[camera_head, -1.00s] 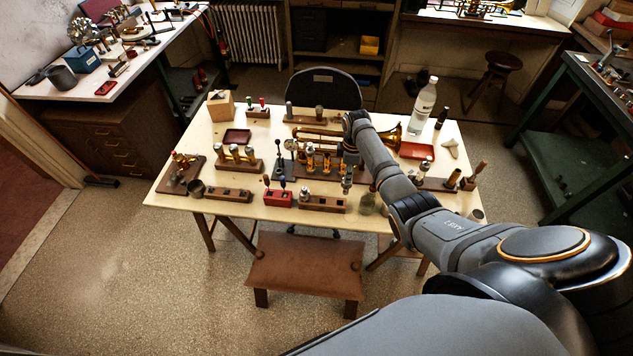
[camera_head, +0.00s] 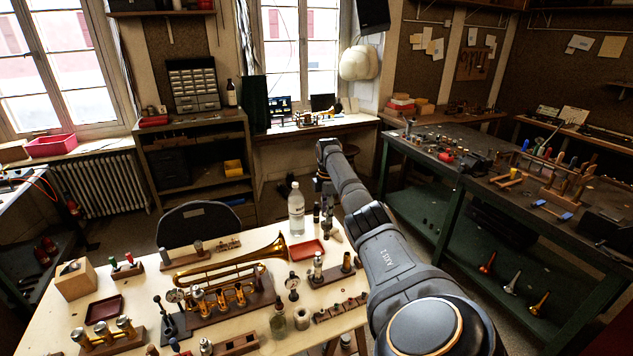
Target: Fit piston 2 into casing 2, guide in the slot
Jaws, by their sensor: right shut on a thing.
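The brass horn (camera_head: 228,267) lies on its side on the pale table, bell to the right. Several upright brass and silver valve parts (camera_head: 220,297) stand in front of it; which is casing 2 is too small to tell. A wooden block with three silver-topped pistons (camera_head: 105,334) stands at the lower left. My right gripper (camera_head: 326,208) points down beside the water bottle, over the table's back right, away from the horn. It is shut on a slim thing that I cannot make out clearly. The guide and slot are not discernible. My left gripper is out of view.
A clear water bottle (camera_head: 296,212) and a red tray (camera_head: 308,250) stand close to the right gripper. A green bench (camera_head: 455,190) stands farther right.

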